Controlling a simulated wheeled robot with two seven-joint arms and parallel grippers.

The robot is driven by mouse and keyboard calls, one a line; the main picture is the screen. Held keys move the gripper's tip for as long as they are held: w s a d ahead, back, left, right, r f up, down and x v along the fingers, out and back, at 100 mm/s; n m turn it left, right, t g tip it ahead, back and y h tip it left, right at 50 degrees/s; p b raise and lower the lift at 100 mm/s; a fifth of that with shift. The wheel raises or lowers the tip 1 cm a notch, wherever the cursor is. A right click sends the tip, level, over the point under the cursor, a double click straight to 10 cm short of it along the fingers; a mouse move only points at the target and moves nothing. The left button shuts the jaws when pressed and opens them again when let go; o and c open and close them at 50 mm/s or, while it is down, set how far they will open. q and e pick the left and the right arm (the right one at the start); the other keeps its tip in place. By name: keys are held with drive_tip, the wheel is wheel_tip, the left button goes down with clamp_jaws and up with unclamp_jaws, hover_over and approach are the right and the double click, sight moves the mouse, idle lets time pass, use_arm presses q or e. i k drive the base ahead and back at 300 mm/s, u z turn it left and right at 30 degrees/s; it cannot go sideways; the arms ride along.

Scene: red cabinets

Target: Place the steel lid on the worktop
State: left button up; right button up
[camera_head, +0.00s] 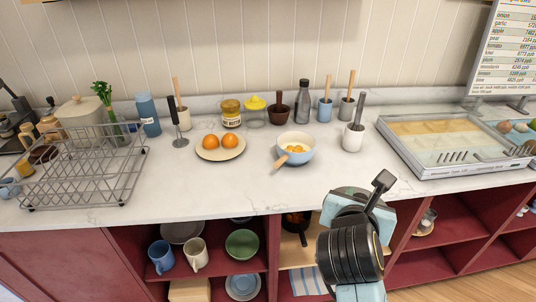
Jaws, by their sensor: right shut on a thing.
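My right gripper (381,186) reaches up from the bottom of the picture, in front of the worktop's front edge, right of the middle. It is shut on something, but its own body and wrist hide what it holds. I cannot make out a steel lid anywhere in the view. The pale marble worktop (245,185) runs across the picture behind the gripper. My left gripper is not in view.
A wire dish rack (75,180) fills the left. A glass-topped case (450,145) is at right. The front strip is clear. Open red shelves (440,250) lie below.

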sight(266, 143)
drive_tip(key=u, duration=0.7)
drive_tip(key=i, duration=1)
